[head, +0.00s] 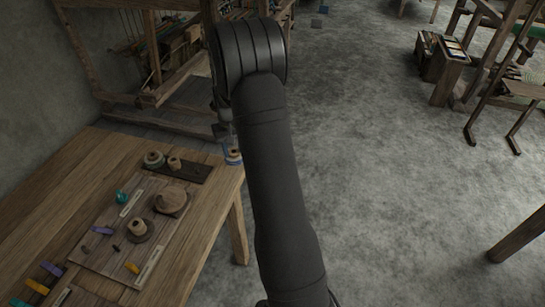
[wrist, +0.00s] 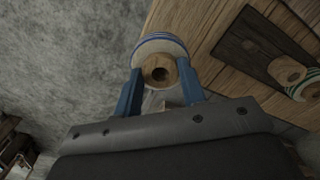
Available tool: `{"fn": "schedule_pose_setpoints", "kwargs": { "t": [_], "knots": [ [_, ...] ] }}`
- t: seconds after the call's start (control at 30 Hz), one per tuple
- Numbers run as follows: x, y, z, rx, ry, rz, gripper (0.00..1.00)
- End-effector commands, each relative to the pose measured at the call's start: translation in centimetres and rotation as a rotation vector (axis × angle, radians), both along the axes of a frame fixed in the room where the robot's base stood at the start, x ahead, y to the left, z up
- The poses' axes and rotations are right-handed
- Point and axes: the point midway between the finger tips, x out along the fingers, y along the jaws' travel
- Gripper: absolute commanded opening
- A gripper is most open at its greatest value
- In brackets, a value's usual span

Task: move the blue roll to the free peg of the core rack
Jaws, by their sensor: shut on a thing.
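The blue roll (wrist: 158,43), a wooden core with blue and white bands, is between the two blue fingers of my gripper (wrist: 160,78), which is shut on it. In the head view the blue roll (head: 234,158) hangs by the table's right edge, below my gripper (head: 227,140), which my arm partly hides. The core rack (head: 196,173) is a dark plate on the table, to the left of the roll. It bears a green-banded roll (head: 153,159) and a plain tan core (head: 174,163). The right part of the rack looks bare; I cannot make out a peg there.
The wooden table (head: 60,200) carries a board with a round brown piece (head: 172,199), a tan spool (head: 136,228), a teal piece (head: 121,197) and several small coloured pieces. A loom frame (head: 160,95) stands behind. Open floor (head: 390,180) lies to the right.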

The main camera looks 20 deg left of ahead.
Motion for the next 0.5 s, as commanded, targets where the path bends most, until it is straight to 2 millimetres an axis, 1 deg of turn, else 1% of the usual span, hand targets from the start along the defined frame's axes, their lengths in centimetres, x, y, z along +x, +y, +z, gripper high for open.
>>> {"fn": "schedule_pose_setpoints", "kwargs": {
  "t": [0.03,0.1,0.2,0.33,0.4,0.5],
  "knots": [
    [-1.0,2.4,0.6,0.001,-0.002,0.048,0.23],
    [-2.2,5.1,1.4,0.001,-0.002,0.104,0.23],
    [-3.9,8.1,2.3,0.001,-0.002,0.168,0.23],
    [-5.5,10.7,3.2,0.001,-0.001,0.225,0.23],
    [-6.0,11.5,3.4,0.0,0.0,0.242,0.23],
    [-6.4,12.0,3.4,0.0,0.0,0.255,0.23]
  ]
}}
